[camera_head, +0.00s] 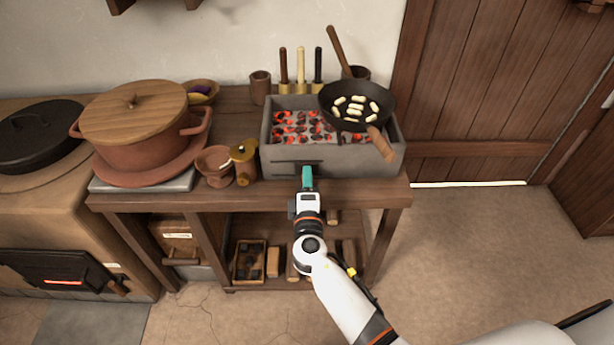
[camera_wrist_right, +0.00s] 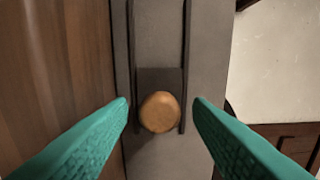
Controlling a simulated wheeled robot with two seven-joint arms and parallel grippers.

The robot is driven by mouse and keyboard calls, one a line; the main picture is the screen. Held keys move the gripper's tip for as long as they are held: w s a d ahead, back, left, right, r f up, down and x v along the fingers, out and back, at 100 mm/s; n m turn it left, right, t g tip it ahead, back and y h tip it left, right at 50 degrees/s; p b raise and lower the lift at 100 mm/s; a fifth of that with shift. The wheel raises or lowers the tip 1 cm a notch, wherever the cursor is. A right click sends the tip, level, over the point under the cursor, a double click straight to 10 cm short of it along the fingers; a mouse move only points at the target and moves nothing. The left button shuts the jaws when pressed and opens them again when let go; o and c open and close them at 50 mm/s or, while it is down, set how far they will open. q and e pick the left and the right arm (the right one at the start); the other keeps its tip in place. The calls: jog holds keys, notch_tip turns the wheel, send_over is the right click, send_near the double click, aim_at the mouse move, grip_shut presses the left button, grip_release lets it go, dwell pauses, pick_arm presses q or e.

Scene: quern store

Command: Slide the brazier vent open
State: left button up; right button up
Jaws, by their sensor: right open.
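The brazier (camera_head: 230,0) is not at the wall; it is the grey box with glowing coals on the wooden table, its front wall (camera_head: 345,163) facing me. The vent (camera_head: 283,168) shows as a dark strip low on that front, partly hidden by my right gripper (camera_head: 307,177). In the right wrist view, the vent's dark slide plate (camera_wrist_right: 160,77) lies between two rails, with a round wooden knob (camera_wrist_right: 160,112) on it. The teal fingers of my right gripper are open, one on each side of the knob, with gaps visible. My left gripper is out of view.
A black pan (camera_head: 378,104) with pale pieces rests over the brazier's right side. A small brass-coloured pot (camera_head: 243,160), a clay cup (camera_head: 215,165) and a large lidded clay pot (camera_head: 140,145) stand to the left. Floor is clear at the right.

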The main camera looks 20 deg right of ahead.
aim_at(285, 168)
jog(key=shift+x, duration=1.05)
